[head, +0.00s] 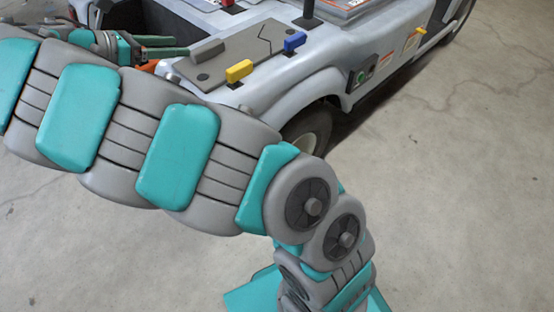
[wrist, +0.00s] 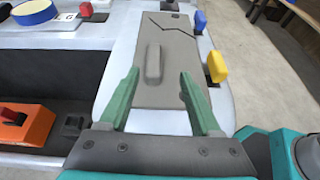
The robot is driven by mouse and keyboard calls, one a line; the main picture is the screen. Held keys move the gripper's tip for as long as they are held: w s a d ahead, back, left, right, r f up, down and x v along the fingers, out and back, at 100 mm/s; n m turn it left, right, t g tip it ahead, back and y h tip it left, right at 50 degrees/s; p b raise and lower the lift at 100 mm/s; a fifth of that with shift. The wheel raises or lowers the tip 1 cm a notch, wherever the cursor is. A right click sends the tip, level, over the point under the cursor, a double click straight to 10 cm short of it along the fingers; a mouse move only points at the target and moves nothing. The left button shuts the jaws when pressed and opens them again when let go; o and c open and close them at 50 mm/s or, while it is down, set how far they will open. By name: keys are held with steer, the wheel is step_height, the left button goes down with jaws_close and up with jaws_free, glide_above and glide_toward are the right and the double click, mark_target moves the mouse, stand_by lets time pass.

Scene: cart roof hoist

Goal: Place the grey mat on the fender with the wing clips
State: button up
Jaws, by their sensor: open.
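The grey mat (head: 248,50) lies flat on the pale grey fender (head: 262,95) of the cart. It has a raised grey grip bar and a dark zigzag line towards its far end; it also shows in the wrist view (wrist: 175,75). A yellow wing clip (head: 239,71) and a blue wing clip (head: 294,42) stand along its right edge in the wrist view, the yellow (wrist: 217,66) nearer than the blue (wrist: 200,21). My gripper (wrist: 160,78) is open and empty, its green fingers reaching over the near end of the mat, short of or beside the grip bar. Height above it is unclear.
Left of the fender is a dark well with an orange box (wrist: 25,125) in it. A red clip or knob (wrist: 86,9) and a blue-rimmed round item (wrist: 35,11) are beyond. A black upright lever (head: 308,12) stands behind the mat. Open floor (head: 460,180) lies right.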

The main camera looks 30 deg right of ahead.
steer(key=s+d+m, duration=0.1)
steer(key=d, duration=0.1)
steer(key=s+d+m+g, duration=0.1)
steer(key=d, duration=0.1)
steer(key=s+d+m, duration=0.1)
steer(key=d, duration=0.1)
steer(key=shift+s+d+r+g+y, duration=0.15)
steer(key=shift+s+r+g+y, duration=0.1)
steer(key=shift+r+g+y, duration=0.15)
steer(key=s+d+m, duration=0.1)
steer(key=d, duration=0.1)
steer(key=s+d+m+g+y, duration=0.1)
steer(key=s+d, duration=0.1)
steer(key=s+d+f+m, duration=0.1)
steer(key=s, duration=0.1)
steer(key=shift+s+d+g, duration=0.25)
steer(key=shift+d+g, duration=0.15)
steer(key=s+d+f+m+g+y, duration=0.15)
steer(key=s+f+m+y, duration=0.3)
steer(key=s, duration=0.55)
steer(key=s+d+f+m+g+y, duration=0.1)
steer(key=s+d+f+m+y, duration=0.2)
steer(key=s+m, duration=0.5)
steer(key=s+a+f+m+y, duration=0.2)
steer(key=s+a+f, duration=0.3)
steer(key=s, duration=0.7)
steer(key=shift+s+a+f+y, duration=0.15)
steer(key=shift+s+a+y, duration=0.15)
steer(key=shift+a+y, duration=0.65)
